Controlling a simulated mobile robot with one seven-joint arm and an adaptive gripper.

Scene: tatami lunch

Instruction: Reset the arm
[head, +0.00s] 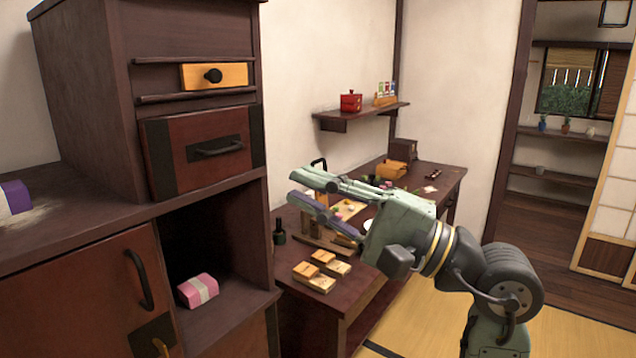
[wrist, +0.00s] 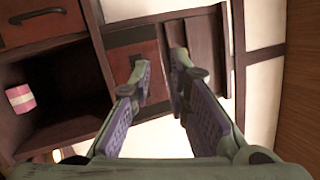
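My gripper (head: 294,186) is at the end of my raised arm, above the low dark table. It points left, toward the tall dark cabinet. In the wrist view its two purple-padded fingers (wrist: 161,72) stand apart with nothing between them. It is open and empty, and it appears clear of the cabinet. My arm hides part of the table top.
The dark cabinet (head: 100,110) fills the left, with a pink wrapped box (head: 198,290) in its open cubby. The table (head: 350,300) bears wooden boxes (head: 314,278), a dark bottle (head: 279,232) and food. A wall shelf (head: 360,116) holds a red pot (head: 350,101).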

